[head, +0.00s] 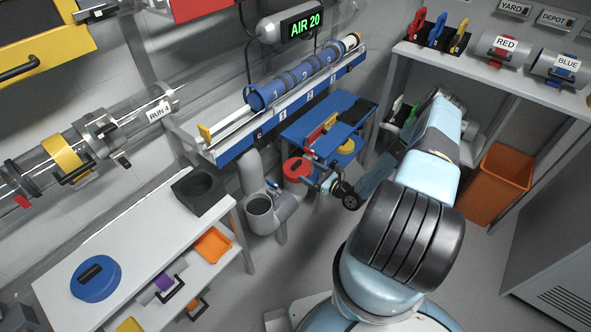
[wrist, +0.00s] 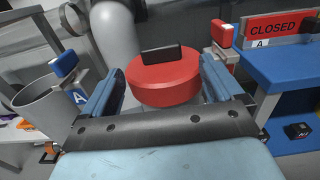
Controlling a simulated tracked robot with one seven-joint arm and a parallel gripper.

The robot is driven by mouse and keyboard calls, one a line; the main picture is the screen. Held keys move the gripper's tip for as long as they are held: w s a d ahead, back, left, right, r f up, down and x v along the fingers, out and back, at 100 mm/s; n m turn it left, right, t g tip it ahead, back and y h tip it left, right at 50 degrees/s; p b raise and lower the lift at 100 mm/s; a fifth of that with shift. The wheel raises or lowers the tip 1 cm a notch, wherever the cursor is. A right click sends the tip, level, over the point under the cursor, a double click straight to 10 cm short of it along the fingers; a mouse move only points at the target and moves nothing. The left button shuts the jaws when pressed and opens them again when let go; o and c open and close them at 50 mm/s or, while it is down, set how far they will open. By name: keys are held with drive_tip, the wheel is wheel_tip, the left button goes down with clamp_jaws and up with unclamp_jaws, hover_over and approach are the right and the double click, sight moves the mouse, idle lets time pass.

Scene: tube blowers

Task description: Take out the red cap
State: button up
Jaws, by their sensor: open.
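The red cap (wrist: 163,78) is a round red disc with a black grip block (wrist: 161,55) on top. In the wrist view it lies between my gripper's two blue fingers (wrist: 163,88), with a finger on each side. My gripper is open, and I cannot tell whether either finger touches the cap. In the head view the red cap (head: 297,168) appears at the top of grey pipework, left of my gripper (head: 318,172). What supports the cap underneath is hidden.
An open grey pipe mouth (wrist: 40,103) stands left of the cap. A blue bench (wrist: 290,70) with a red CLOSED sign (wrist: 279,28) is close on the right. A white table (head: 120,245) holds a blue cap (head: 95,278) and a black socket block (head: 199,191). An orange bin (head: 498,180) stands right.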

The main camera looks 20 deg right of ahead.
sight(298, 165)
drive_tip(key=shift+x, duration=2.75)
drive_tip(key=shift+c, duration=0.2)
drive_tip(key=c, duration=1.1)
drive_tip(key=shift+r, duration=0.15)
drive_tip(key=shift+c, duration=0.2)
